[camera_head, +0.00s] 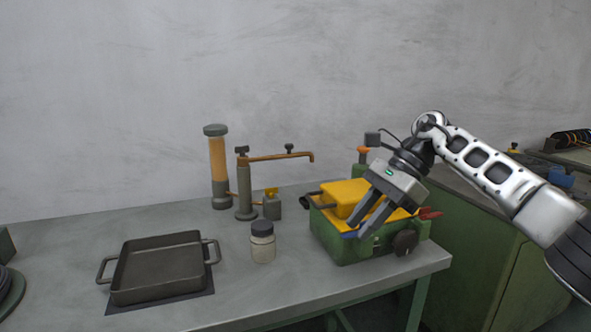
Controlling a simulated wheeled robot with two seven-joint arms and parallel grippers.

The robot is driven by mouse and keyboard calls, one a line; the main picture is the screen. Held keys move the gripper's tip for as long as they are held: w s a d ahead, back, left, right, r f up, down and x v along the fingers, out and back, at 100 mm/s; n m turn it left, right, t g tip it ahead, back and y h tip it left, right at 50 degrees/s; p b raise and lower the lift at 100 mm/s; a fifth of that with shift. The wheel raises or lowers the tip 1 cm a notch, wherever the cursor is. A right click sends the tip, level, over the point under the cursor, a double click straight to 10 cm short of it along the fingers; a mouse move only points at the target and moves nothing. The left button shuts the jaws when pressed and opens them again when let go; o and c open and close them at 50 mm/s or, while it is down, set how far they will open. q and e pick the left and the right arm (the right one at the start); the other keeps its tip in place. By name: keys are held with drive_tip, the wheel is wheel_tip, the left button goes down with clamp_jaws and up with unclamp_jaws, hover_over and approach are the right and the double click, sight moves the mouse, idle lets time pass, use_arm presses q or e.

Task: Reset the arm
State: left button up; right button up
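My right arm (500,180) comes in from the right edge. Its gripper (356,232) points down and to the left, in front of the green and yellow box (340,247) at the table's right end. The two fingers stand apart with a gap between them, and I see nothing held. Their tips overlap the box's front in the picture; I cannot tell whether they touch it. A small blue part shows by the fingertips. My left gripper is not in view.
A grey table (230,289) bears a dark square pan (160,270), a jar with a black lid (263,246), an orange cylinder (218,170) and a brass tap-like pipe (275,157). Bare tabletop lies in front of the jar. A green cabinet (470,245) stands at the right.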

drive_tip(key=s+a+f+m+t+y, duration=0.1)
drive_tip(key=s+a+f+m+y, duration=0.2)
drive_tip(key=a+f+m+y, duration=0.4)
drive_tip(key=s+a+f+m+t+y, duration=0.1)
drive_tip(key=s+a+f+m+y, duration=0.2)
drive_tip(key=a, duration=0.6)
drive_tip(key=s+d+f+m+t+h, duration=0.45)
drive_tip(key=f+m+t, duration=0.3)
drive_tip(key=m, duration=1.05)
drive_tip(key=s+d+f+m+t+h, duration=0.3)
drive_tip(key=d+f+m+t+h, duration=0.45)
drive_tip(key=m, duration=0.95)
drive_tip(key=s+d+f+m+g+h, duration=0.1)
drive_tip(key=s+d+f+m+g, duration=0.1)
drive_tip(key=s+m, duration=0.3)
drive_tip(key=s+d+f+m+g+h, duration=0.1)
drive_tip(key=s+d+f+m, duration=0.3)
drive_tip(key=s, duration=0.5)
drive_tip(key=shift+f+m+g, duration=0.5)
drive_tip(key=shift+f+g, duration=0.2)
drive_tip(key=shift+f, duration=0.1)
